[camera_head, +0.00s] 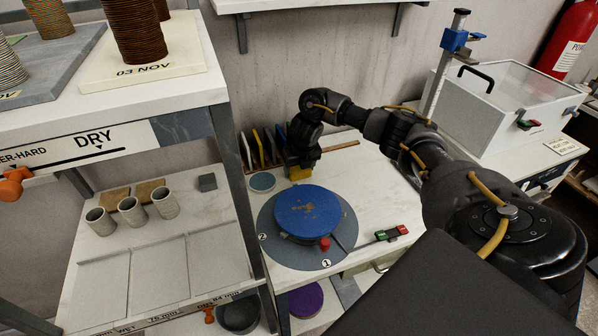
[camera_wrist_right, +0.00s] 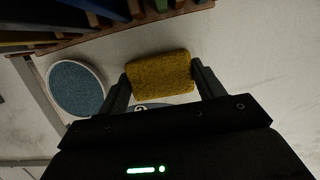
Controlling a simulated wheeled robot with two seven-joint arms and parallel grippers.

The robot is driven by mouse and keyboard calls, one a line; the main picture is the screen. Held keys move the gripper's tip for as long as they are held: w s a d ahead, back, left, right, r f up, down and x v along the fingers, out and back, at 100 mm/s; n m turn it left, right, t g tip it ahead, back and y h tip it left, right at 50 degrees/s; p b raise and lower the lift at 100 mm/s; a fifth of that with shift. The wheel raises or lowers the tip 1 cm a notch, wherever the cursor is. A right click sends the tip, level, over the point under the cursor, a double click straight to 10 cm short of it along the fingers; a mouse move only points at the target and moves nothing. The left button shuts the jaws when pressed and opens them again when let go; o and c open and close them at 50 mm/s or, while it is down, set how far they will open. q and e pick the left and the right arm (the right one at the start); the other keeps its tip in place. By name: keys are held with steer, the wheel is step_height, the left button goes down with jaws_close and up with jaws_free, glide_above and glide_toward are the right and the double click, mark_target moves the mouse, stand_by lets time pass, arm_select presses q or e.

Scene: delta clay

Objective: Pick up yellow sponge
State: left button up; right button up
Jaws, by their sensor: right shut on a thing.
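The yellow sponge (camera_head: 299,173) is a small block near the back of the white bench, just behind the blue round disc (camera_head: 308,210). In the right wrist view the sponge (camera_wrist_right: 160,75) lies between the two dark fingers of my right gripper (camera_wrist_right: 163,88), which is shut on it. In the head view my right gripper (camera_head: 302,160) points down over the sponge and hides part of it. I cannot tell whether the sponge touches the bench top. My left gripper is not in view.
A round blue-grey pad (camera_head: 262,182) lies left of the sponge; a rack of upright coloured slabs (camera_head: 268,147) stands behind. A red-and-green switch box (camera_head: 391,233) sits at right. A shelf with grey cups (camera_head: 163,202) is at left. The bench right of the sponge is clear.

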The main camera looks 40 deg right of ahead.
mark_target(299, 171)
steer(key=shift+r, duration=0.1)
steer(key=shift+w+r+b, duration=0.1)
steer(key=shift+r+b, duration=0.3)
steer(key=shift+r, duration=0.15)
steer(key=p+v, duration=0.2)
steer(key=v, duration=0.2)
steer(key=shift+a+r, duration=0.1)
steer(key=shift+a, duration=0.05)
steer(key=s+a+r+p, duration=0.3)
steer(key=s+a+r, duration=0.4)
steer(key=s, duration=0.3)
steer(key=shift+s+a+r, duration=0.15)
steer(key=shift+a+r, duration=0.15)
steer(key=shift+a, duration=0.15)
